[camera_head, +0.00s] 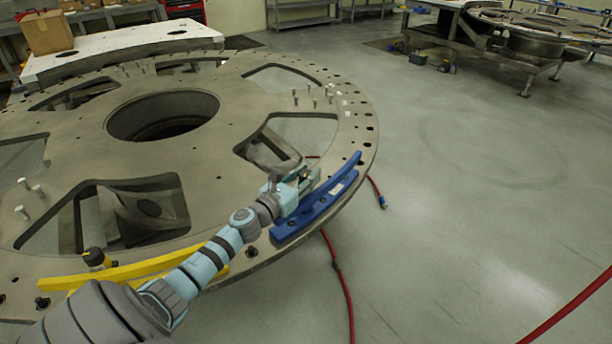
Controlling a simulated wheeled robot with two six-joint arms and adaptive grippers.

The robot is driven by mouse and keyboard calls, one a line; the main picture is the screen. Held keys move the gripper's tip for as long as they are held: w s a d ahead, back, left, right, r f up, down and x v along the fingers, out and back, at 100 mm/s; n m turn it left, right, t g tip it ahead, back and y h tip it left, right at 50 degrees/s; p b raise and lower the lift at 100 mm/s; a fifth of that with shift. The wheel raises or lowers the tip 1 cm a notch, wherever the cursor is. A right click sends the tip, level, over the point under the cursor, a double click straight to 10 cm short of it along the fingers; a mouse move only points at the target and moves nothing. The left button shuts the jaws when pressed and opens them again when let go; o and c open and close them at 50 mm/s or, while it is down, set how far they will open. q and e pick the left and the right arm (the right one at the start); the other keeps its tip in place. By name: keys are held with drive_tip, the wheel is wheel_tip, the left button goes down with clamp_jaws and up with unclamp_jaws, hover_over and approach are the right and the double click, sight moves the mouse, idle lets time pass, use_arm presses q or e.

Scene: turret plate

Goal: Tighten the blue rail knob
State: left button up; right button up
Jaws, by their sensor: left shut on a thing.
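The blue rail (318,208) is a curved bar lying along the outer edge of the large round turret plate (215,140). My left gripper (304,180) is at the inner side of the blue rail, near its middle, low over the plate. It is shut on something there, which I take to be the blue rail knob. The knob itself is hidden by the gripper and cannot be made out. My right gripper is not in view.
A yellow rail (140,268) with a black knob (96,257) lies on the plate's near edge, partly behind my left arm. Upright bolts (312,96) stand on the plate. A red hose (340,275) runs over the floor.

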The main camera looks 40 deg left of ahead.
use_arm(q)
drive_tip(key=o, duration=1.2)
